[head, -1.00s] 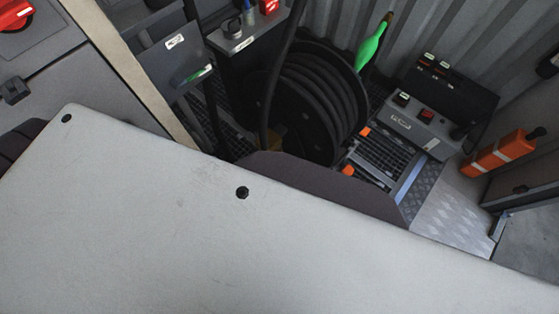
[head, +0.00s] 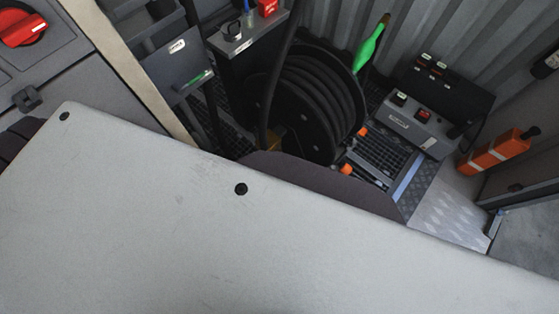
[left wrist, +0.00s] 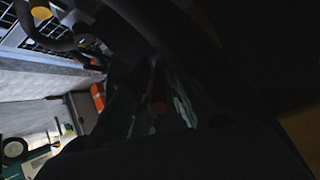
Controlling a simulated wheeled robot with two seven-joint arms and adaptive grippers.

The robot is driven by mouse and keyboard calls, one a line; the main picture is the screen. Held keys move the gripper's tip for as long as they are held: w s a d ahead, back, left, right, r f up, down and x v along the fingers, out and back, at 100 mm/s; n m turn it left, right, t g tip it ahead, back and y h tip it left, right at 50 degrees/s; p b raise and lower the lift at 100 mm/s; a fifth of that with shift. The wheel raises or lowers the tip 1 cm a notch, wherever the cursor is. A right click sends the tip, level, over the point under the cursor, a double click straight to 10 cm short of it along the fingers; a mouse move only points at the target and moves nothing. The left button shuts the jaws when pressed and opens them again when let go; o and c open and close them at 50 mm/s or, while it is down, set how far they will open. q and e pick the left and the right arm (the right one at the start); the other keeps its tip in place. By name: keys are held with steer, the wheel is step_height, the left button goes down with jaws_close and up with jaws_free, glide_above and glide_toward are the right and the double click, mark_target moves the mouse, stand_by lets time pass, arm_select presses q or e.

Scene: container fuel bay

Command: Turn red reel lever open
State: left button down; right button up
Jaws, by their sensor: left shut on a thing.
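In the left wrist view, my left gripper (left wrist: 160,112) is a dark shape, shut on a dim red bar (left wrist: 158,88) that appears to be the red reel lever. The picture is very dark there, so the lever's angle and far end cannot be told. In the head view, the black hose reel (head: 318,98) stands at the back centre with its hose wound on it. A green nozzle (head: 369,46) points up beside it. Neither gripper shows in the head view. A large pale surface fills the lower half and hides what lies below it.
A grey box with a red switch (head: 423,115) stands right of the reel. A red rotary knob (head: 22,30) sits on a grey cabinet at upper left. A small red block (head: 267,8) is at the top.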

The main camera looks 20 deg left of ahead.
arm_select(q)
steer(key=shift+s+a, duration=0.1)
steer(key=shift+a, duration=0.05)
steer(key=c, duration=1.4)
jaws_free()
steer(key=shift+b, duration=0.3)
